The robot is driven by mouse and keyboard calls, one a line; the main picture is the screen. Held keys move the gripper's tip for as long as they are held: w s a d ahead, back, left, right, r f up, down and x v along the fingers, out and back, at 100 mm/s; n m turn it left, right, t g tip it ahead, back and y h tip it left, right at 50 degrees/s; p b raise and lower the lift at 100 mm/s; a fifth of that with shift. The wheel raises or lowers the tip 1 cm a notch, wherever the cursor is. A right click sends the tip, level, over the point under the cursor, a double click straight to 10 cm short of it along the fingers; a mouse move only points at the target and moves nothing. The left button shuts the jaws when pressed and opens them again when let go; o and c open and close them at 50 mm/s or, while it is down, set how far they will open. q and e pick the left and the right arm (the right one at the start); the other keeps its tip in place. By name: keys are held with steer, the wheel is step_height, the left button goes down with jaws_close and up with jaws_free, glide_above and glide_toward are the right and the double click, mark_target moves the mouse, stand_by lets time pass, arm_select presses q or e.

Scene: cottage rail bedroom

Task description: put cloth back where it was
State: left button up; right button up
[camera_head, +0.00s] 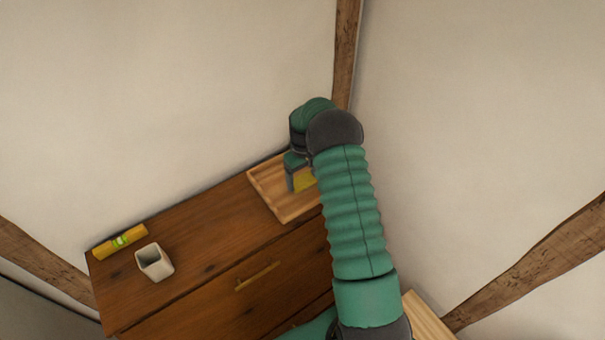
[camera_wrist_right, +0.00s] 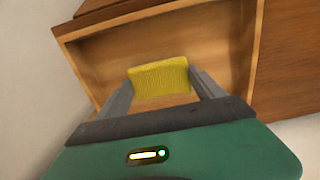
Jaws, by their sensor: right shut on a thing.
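A yellow cloth (camera_wrist_right: 160,79) is between the two fingers of my right gripper (camera_wrist_right: 161,84) in the right wrist view. My right gripper is shut on it. In the head view the cloth (camera_head: 304,182) shows as a small yellow patch beside the gripper (camera_head: 299,178), over a wooden tray (camera_head: 263,186) on the dresser. The tray's rim also shows in the wrist view (camera_wrist_right: 85,62). I cannot tell whether the cloth touches the tray floor. My arm hides the tray's right part. My left gripper is not in view.
The wooden dresser (camera_head: 210,232) stands against the wall in the corner. A yellow spirit level (camera_head: 120,241) and a white square cup (camera_head: 154,263) stand at its left end. The dresser top between cup and tray is clear. Timber beams (camera_head: 346,50) run along the walls.

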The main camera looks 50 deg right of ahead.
steer(key=shift+a+f, duration=0.15)
steer(key=shift+f, duration=0.1)
steer(key=shift+w+a+f, duration=0.1)
steer(key=shift+a+f, duration=0.05)
steer(key=o, duration=0.9)
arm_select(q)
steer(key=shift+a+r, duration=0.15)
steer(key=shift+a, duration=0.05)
arm_select(e)
steer(key=o, duration=0.4)
steer(key=shift+d+f, duration=0.1)
steer(key=shift+d, duration=0.1)
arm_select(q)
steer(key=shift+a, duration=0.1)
arm_select(e)
steer(key=shift+a, duration=0.1)
